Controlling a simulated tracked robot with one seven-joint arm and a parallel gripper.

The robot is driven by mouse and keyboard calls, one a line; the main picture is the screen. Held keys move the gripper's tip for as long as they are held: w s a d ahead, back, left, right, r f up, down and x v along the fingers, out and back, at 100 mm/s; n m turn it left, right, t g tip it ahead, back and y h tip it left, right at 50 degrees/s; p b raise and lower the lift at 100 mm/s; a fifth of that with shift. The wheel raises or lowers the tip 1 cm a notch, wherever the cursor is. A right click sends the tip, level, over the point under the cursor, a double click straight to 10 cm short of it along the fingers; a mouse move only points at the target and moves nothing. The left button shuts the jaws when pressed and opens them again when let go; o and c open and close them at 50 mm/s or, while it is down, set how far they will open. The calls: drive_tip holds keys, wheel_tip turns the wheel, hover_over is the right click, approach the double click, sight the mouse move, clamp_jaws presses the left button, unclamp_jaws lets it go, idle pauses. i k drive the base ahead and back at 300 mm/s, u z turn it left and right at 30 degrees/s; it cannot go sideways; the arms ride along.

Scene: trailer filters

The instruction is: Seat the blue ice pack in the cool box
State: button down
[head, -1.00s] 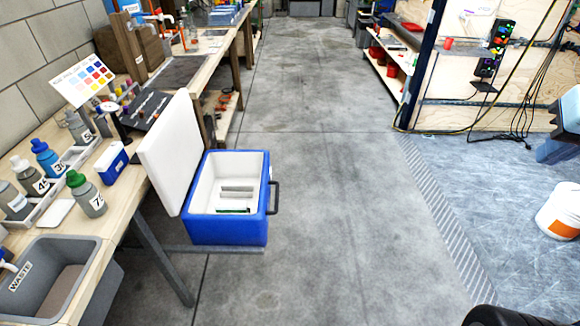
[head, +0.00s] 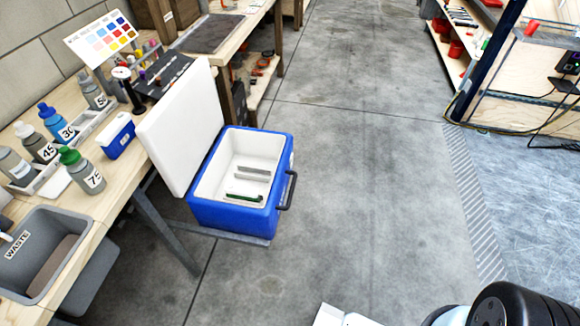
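The blue cool box (head: 243,215) stands open beside the bench, with its white lid (head: 183,125) swung up on the bench side. Inside its white interior are a grey bar and a green strip (head: 244,197) near the floor. A small blue block with a white top (head: 116,136) stands on the bench, left of the lid. It may be the blue ice pack, but I cannot tell for sure. My gripper's fingers do not show. Only white and black parts of my arm show at the bottom right.
The wooden bench (head: 110,185) runs along the left, holding numbered bottles (head: 80,168), a colour chart (head: 101,37) and a grey waste bin (head: 45,254). A ledge (head: 230,236) lies under the box. The concrete floor to its right is clear. Shelving stands at the far right.

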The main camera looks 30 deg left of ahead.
sight(262, 160)
drive_tip(key=u, duration=1.2)
drive_tip(key=i, duration=0.45)
drive_tip(key=u, duration=0.1)
drive_tip(key=k, duration=0.45)
drive_tip(key=u, duration=0.2)
